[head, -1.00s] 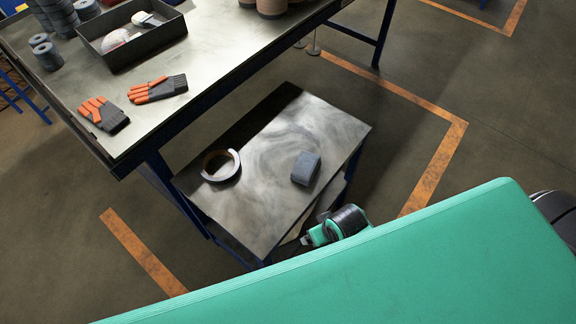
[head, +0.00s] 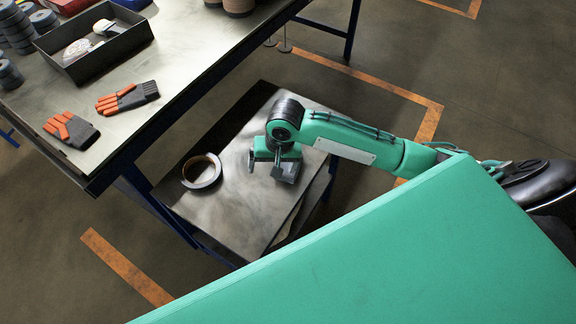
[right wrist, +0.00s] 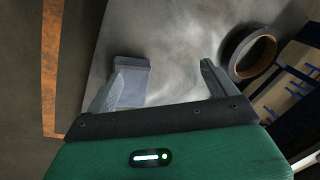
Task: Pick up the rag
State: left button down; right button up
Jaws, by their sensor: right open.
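The rag (head: 291,172) is a small blue-grey folded block on the metal top of the low cart (head: 225,222). In the head view my right gripper hides most of it. My right gripper (head: 264,166) is open, low over the cart top, with the rag at its right-hand finger. In the right wrist view the rag (right wrist: 134,82) shows at the inner side of the left-hand finger of my right gripper (right wrist: 162,68). Whether they touch I cannot tell. The space towards the other finger is bare metal. My left gripper is not in view.
A roll of tape (head: 202,171) lies on the cart left of the gripper; it also shows in the right wrist view (right wrist: 249,53). A workbench (head: 190,62) stands close behind, with orange-grey gloves (head: 128,97) and a dark tray (head: 97,63) on it.

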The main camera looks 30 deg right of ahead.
jog(key=w+d+r+m+g+h, duration=0.1)
jog(key=w+d+r+m+h, duration=0.15)
jog(key=d+r+m, duration=0.35)
jog(key=n, duration=0.1)
send_near(290, 178)
jog(key=shift+y, duration=0.35)
jog(key=w+d+f, duration=0.1)
jog(key=w+f, duration=0.1)
jog(key=w+d+f, duration=0.2)
jog(key=shift+w+b, duration=0.2)
jog(key=shift+b, duration=0.2)
jog(key=shift+w+a+f, duration=0.1)
jog(key=shift+w+f, duration=0.05)
jog(key=shift+f, duration=1.3)
jog(key=shift+w+f, duration=0.15)
jog(key=shift+f, duration=1.35)
jog(key=c, duration=1.1)
